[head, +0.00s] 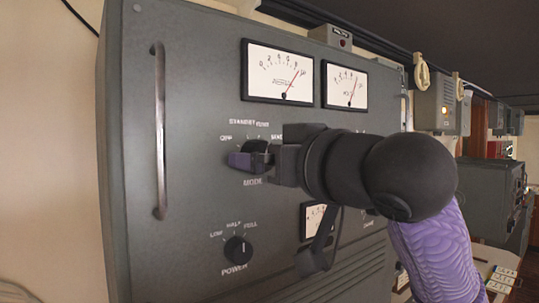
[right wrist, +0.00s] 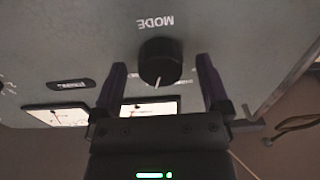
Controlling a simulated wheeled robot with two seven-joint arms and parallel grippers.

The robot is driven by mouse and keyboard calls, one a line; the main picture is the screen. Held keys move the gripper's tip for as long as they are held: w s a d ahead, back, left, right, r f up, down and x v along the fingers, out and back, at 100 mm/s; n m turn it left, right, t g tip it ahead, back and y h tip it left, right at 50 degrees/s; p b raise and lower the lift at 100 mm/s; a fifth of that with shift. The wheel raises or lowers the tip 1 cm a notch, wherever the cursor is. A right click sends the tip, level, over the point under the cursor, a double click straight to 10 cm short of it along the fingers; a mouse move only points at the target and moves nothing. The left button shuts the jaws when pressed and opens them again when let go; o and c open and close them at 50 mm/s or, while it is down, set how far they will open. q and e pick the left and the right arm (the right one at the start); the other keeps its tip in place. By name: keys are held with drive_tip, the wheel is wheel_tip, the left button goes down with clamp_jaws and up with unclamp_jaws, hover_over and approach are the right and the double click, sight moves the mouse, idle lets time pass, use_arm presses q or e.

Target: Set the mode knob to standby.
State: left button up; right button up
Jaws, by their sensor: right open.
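The black mode knob (right wrist: 160,58) shows in the right wrist view, below the upside-down word MODE. Its white pointer line faces away from that word, tilted slightly left in this view; the label it meets is hidden. My right gripper (right wrist: 161,68) is open, with one purple finger on each side of the knob and gaps visible. In the head view my right gripper (head: 250,158) is at the knob's place on the grey panel (head: 195,90) and mostly hides the knob. The labels OFF, STANDBY and TUNE show above it; the fourth is partly covered. My left gripper is out of view.
A power knob (head: 237,249) sits below the mode knob. Two meters (head: 278,75) (head: 345,86) are above, and another meter (head: 314,219) is partly behind my right arm. A vertical metal handle (head: 159,130) stands out at the panel's left.

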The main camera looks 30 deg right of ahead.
drive_tip(key=shift+w, duration=0.15)
drive_tip(key=c, duration=1.3)
drive_tip(key=shift+n, duration=0.3)
drive_tip(key=shift+d+n+p, duration=0.1)
drive_tip(key=shift+n+p, duration=1.7)
drive_tip(key=shift+n, duration=1.8)
drive_tip(key=o, duration=1.3)
